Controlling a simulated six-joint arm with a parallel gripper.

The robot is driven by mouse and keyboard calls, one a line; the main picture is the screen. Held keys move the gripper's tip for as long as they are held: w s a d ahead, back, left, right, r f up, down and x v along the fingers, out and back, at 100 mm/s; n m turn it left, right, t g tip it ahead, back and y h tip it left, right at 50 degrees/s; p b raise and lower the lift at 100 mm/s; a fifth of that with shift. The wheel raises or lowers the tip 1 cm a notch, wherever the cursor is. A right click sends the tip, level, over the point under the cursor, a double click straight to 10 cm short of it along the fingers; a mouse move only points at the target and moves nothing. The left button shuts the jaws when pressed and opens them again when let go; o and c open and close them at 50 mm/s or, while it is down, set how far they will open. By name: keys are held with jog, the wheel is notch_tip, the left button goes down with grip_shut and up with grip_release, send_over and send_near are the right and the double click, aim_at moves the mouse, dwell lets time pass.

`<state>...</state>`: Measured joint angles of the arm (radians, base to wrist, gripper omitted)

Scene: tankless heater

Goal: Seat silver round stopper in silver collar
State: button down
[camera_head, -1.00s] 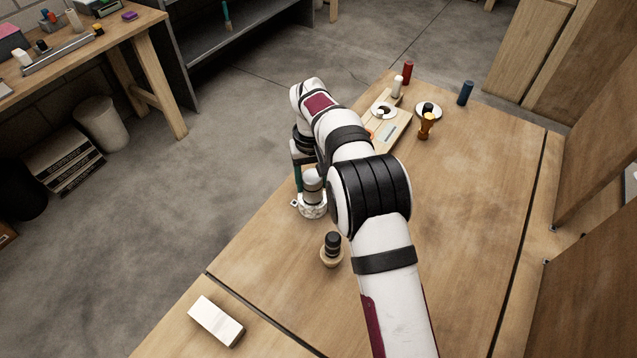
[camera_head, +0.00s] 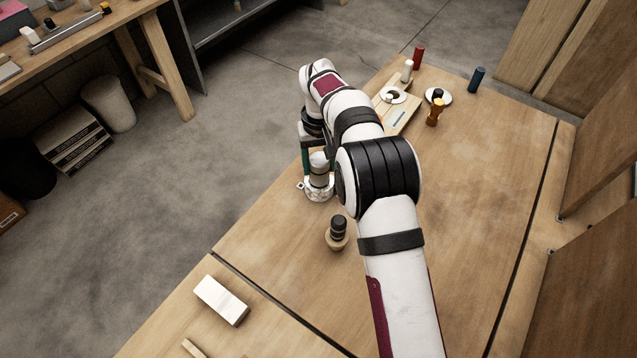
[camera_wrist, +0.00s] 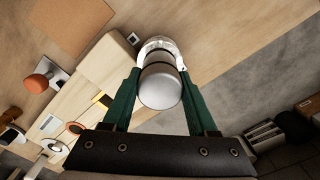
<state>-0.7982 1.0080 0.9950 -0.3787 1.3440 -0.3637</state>
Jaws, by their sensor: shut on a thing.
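The silver round stopper (camera_head: 318,167) is upright between the teal fingers of my gripper (camera_wrist: 160,78). In the wrist view the stopper (camera_wrist: 160,88) shows its pale round top, with a finger on each side. The silver collar (camera_head: 319,190) is directly below it on the table, near the left edge. The collar (camera_wrist: 160,45) also shows just past the stopper in the wrist view. The stopper's lower end appears at the collar's mouth. I cannot tell how deep it sits.
A black-topped stopper in a wooden collar (camera_head: 337,235) stands close in front. A white block (camera_head: 221,300) lies nearer. A wooden board (camera_head: 407,116) with small items, an amber piece (camera_head: 435,112) and a blue cylinder (camera_head: 477,79) are farther back. The table's right middle is clear.

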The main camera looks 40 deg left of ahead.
aim_at(319, 173)
jog(key=shift+f, duration=1.75)
dwell(1.6)
jog(key=shift+c, duration=0.6)
grip_release()
